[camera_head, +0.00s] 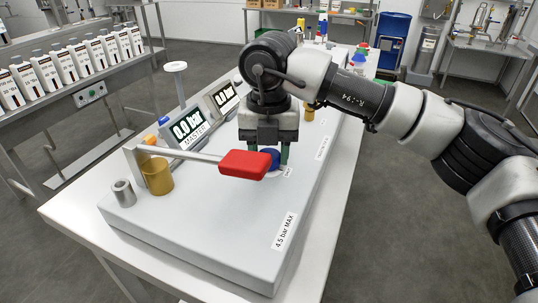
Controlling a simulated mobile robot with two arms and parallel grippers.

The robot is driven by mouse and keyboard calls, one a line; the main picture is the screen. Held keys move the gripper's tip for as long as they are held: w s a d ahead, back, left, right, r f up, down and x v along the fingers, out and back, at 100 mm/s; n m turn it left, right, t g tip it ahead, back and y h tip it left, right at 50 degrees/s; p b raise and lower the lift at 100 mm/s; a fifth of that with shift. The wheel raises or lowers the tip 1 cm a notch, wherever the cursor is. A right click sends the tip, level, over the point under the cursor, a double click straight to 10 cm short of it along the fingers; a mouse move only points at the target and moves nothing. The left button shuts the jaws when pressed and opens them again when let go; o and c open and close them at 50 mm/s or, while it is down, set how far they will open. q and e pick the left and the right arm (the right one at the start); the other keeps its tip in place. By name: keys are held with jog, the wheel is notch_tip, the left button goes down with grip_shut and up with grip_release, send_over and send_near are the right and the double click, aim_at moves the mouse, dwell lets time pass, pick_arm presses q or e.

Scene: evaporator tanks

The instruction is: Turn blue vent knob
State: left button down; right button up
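The blue vent knob (273,155) sits on the grey panel top, partly hidden behind the red lever handle (246,164). My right gripper (268,150) points straight down over the knob. Its two fingers are apart, one on each side of the knob. The red handle hides the lower part of the left finger, so I cannot tell whether the fingers touch the knob. My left gripper is not in view.
A brass cylinder (157,176) and a steel cylinder (124,193) stand at the panel's left. The panel front is clear.

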jog(key=m+b, duration=0.2)
jog(key=m, duration=0.4)
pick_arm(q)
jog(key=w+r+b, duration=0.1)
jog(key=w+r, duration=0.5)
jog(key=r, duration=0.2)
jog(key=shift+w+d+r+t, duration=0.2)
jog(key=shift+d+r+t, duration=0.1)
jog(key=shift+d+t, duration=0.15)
pick_arm(e)
jog(key=shift+r+m, duration=0.1)
jog(key=shift+m, duration=1.6)
jog(key=o, duration=0.9)
jog(key=shift+o, duration=0.2)
jog(key=shift+r, duration=0.2)
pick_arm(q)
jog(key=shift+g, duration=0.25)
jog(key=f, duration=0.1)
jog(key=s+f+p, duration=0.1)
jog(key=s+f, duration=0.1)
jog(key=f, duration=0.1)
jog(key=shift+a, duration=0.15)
pick_arm(e)
notch_tip(320, 180, up, 10)
jog(key=shift+r, duration=0.15)
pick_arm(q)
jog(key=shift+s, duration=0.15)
